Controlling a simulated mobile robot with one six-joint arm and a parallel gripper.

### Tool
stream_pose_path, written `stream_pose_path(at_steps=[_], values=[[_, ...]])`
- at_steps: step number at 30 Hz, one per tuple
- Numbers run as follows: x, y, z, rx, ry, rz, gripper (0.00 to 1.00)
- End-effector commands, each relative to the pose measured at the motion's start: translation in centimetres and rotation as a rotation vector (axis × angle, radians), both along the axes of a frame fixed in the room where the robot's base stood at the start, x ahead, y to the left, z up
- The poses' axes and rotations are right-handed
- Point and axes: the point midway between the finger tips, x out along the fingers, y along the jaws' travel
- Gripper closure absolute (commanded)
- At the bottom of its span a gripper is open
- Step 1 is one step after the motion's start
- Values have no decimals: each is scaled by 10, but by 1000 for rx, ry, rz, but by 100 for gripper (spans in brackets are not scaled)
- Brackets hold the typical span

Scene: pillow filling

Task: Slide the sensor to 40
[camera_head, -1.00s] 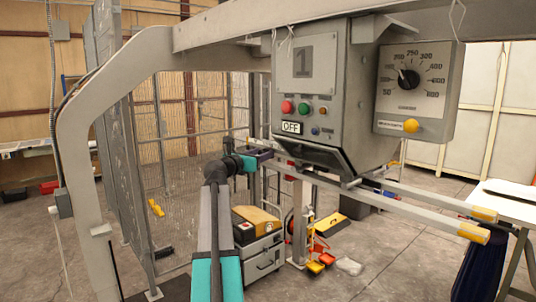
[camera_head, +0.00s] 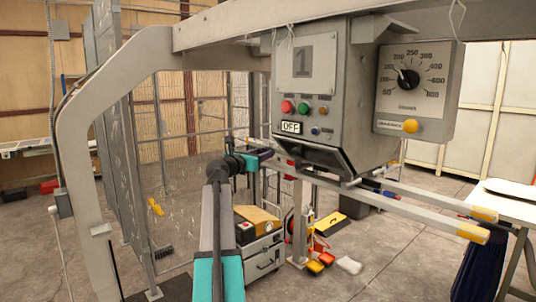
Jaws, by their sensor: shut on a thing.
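My gripper (camera_head: 264,154) is at the near left end of the rail under the grey machine head. It is shut on a small part there, which I take to be the sensor. The fingers and wrist hide most of that part, and its details are too small to tell. A small red piece shows just right of the fingertips. The long rail (camera_head: 425,208) runs from under the machine head to the lower right and ends in yellow tips. I cannot read any scale or the 40 mark on it.
The machine head (camera_head: 310,75) hangs close above and right of my gripper, with buttons, an OFF label and a dial box (camera_head: 415,85). A grey frame post (camera_head: 85,190) stands left. A toolbox (camera_head: 258,240) and coloured floor items lie below.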

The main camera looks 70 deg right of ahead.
Motion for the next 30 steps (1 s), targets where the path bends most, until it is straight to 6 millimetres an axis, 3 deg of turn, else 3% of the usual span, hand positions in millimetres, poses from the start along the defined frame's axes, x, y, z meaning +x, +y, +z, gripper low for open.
stream_pose_path(at_steps=[30], values=[[-34,23,-2,3,-1,-1,83]])
